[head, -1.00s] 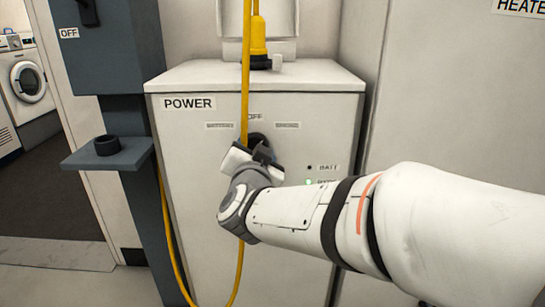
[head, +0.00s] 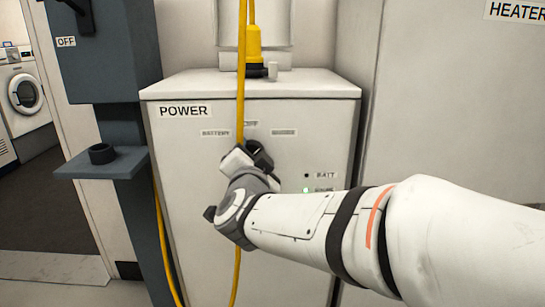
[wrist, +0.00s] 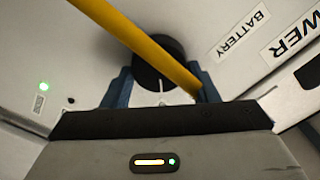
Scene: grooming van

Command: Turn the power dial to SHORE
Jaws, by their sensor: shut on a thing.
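The power dial is a dark round knob (head: 258,146) on the front of the white power cabinet (head: 180,220), mostly hidden behind my gripper (head: 254,158) in the head view. In the wrist view the black dial (wrist: 150,75) shows a white pointer line at its lower edge. The blue fingers of my gripper (wrist: 162,88) stand on both sides of it, shut on it. A BATTERY label (head: 215,133) is left of the dial. A label above it is partly hidden by the cable, and the right label (head: 284,132) is too blurred to read.
A yellow cable (head: 240,100) hangs down in front of the cabinet and crosses before the dial in the wrist view. A green light (head: 306,190) glows at the lower right; the BATT light (head: 306,175) is dark. A grey shelf (head: 80,165) juts out at left.

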